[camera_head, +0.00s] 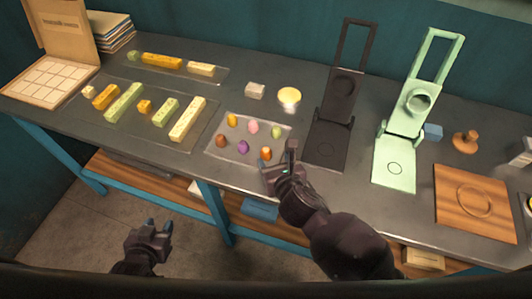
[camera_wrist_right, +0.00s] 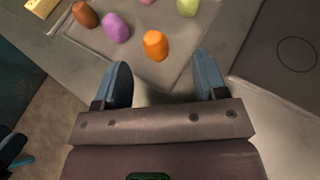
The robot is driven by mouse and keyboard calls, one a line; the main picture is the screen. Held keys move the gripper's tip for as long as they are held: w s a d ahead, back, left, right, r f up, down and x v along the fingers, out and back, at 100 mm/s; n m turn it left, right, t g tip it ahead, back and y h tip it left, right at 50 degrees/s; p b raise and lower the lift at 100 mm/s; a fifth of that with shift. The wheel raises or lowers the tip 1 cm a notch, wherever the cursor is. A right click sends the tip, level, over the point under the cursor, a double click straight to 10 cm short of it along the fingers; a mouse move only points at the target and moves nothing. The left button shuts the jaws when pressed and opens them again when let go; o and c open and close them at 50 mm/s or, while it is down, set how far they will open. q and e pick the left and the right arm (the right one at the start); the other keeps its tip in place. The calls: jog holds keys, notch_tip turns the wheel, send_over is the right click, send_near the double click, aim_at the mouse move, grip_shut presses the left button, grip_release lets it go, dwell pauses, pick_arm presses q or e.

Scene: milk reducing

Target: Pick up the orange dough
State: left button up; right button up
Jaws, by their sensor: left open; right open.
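The orange dough (camera_head: 266,153) is a small rounded lump at the front right corner of a tray (camera_head: 216,152) on the table. In the right wrist view the orange dough (camera_wrist_right: 155,45) lies just beyond and between the fingertips, not touching them. My right gripper (camera_head: 279,163) is open and empty at the tray's front edge; its two blue fingertips show apart in the right wrist view (camera_wrist_right: 165,80). My left gripper (camera_head: 157,226) is open and empty, low in front of the table and away from it.
A purple lump (camera_head: 243,147) and a brown lump (camera_head: 222,141) lie left of the orange dough, with several other lumps behind. A black press (camera_head: 328,140) and a green press (camera_head: 395,165) stand to the right. A wooden board (camera_head: 475,203) lies at the far right.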

aim_at(267, 153)
jog(key=shift+a+x, duration=0.2)
jog(key=shift+x, duration=1.2)
jog(key=shift+a+x, duration=0.15)
jog(key=shift+x, duration=1.2)
jog(key=shift+s, duration=0.1)
jog(key=c, duration=1)
